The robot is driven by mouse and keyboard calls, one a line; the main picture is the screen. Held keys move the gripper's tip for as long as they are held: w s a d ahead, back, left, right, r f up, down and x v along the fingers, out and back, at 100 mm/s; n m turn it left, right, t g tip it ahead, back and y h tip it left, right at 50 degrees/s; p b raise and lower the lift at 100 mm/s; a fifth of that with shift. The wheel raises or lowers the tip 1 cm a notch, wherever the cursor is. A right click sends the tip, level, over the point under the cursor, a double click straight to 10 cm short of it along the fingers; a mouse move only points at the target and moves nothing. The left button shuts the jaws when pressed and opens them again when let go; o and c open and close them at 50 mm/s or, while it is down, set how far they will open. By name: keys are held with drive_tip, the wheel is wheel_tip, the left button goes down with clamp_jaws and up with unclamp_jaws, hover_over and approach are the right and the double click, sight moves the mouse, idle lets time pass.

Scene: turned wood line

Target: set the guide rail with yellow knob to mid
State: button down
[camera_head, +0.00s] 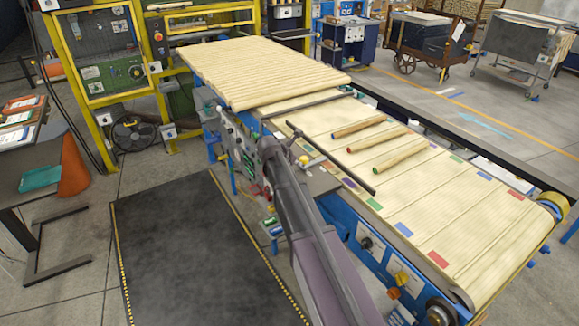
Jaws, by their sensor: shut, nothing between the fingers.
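A dark guide rail (345,171) lies slantwise over the near side of the pale belt (440,205). A small yellow knob (304,160) shows beside the rail, near its upper left part. My arm reaches up from the bottom of the picture, and my gripper (297,146) is at its far end, close to the knob and rail. The gripper is shut and empty. It is small and dark here, so I cannot tell whether it touches the knob or the rail. Parts of the rail's mount are hidden behind my arm.
Several turned wooden sticks (377,142) lie on the belt beyond the rail. A dark crossbar (307,104) spans the belt before a ribbed wooden stack (250,75). Coloured marks line both belt edges. A black floor mat (190,250) is clear at left.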

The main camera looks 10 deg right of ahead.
drive_tip(key=shift+s+a, duration=0.1)
drive_tip(key=shift+a, duration=0.05)
drive_tip(key=shift+s+a, duration=0.3)
drive_tip(key=shift+a, duration=0.2)
drive_tip(key=shift+s+a+r+p, duration=0.2)
drive_tip(key=shift+s+a, duration=0.25)
drive_tip(key=shift+a, duration=0.2)
drive_tip(key=shift+s+a+r+p, duration=0.15)
drive_tip(key=shift+s+a, duration=0.3)
drive_tip(key=shift+a, duration=0.15)
drive_tip(key=p+v, duration=0.6)
drive_tip(key=v, duration=0.3)
